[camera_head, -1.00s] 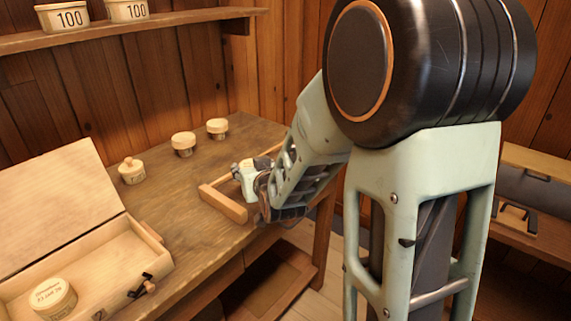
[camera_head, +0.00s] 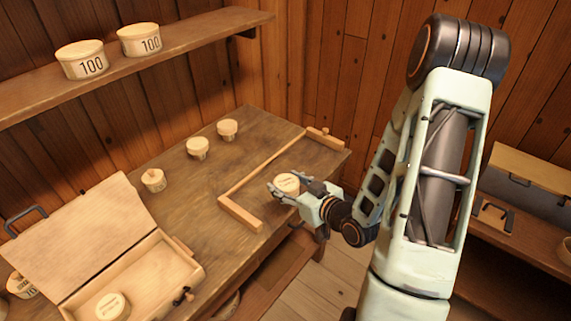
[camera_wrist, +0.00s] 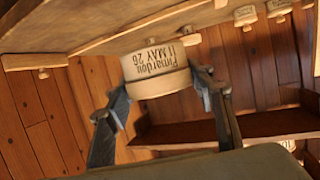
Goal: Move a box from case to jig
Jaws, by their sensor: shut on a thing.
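My gripper (camera_head: 292,196) is shut on a round, pale wooden box (camera_head: 287,183) with dark lettering on it. The wrist view also shows this box (camera_wrist: 156,70), held between the two fingers (camera_wrist: 160,97). The box is at the near edge of the bench, beside the jig (camera_head: 240,213), a wooden frame of a long rail with a short bar at each end. I cannot tell whether the box touches the bench. The open wooden case (camera_head: 190,279) is at the lower left, its lid tilted back. One more round box (camera_head: 112,306) lies in it.
Several small round pots, one being a knobbed pot (camera_head: 153,180), stand along the back of the bench (camera_head: 190,207). Two tubs marked 100 (camera_head: 81,60) sit on the wall shelf (camera_head: 180,56). A second bench (camera_head: 480,217) is at the right. The bench between case and jig is clear.

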